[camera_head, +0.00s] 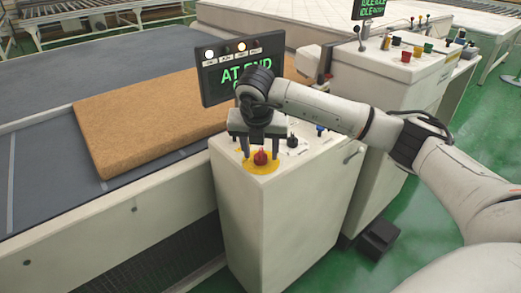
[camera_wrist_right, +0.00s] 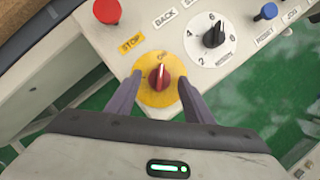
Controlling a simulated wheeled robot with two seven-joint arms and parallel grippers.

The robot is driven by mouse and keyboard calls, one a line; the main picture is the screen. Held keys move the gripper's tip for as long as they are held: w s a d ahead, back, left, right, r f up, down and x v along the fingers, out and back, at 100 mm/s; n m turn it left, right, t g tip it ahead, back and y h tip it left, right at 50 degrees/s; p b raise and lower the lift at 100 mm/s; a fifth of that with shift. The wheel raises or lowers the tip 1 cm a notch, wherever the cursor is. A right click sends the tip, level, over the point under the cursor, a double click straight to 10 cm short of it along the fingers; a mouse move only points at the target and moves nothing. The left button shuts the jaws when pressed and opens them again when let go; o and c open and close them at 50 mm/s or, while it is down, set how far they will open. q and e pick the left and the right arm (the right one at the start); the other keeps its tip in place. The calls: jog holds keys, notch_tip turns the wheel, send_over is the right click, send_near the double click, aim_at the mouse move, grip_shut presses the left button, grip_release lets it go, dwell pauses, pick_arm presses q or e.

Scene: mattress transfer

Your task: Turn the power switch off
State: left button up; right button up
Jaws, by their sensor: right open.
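The power switch is a red rotary knob (camera_head: 261,158) on a round yellow plate, at the front corner of the control cabinet's top. In the right wrist view the red knob (camera_wrist_right: 159,77) has its pale pointer line toward the top of the picture, near a small label that I cannot read for sure. My right gripper (camera_head: 260,152) is open and points down at the switch. My left gripper is not in view.
Close by are a red STOP button (camera_wrist_right: 106,11), a black numbered dial (camera_wrist_right: 214,35) and a blue button (camera_wrist_right: 268,11). The display (camera_head: 240,67) reads "AT END" behind my gripper. A brown mattress (camera_head: 150,115) lies on the conveyor at left. Another control cabinet (camera_head: 395,68) stands behind.

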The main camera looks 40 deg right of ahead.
jog(key=shift+w+d+f, duration=0.1)
jog(key=shift+f, duration=0.35)
jog(key=c, duration=1)
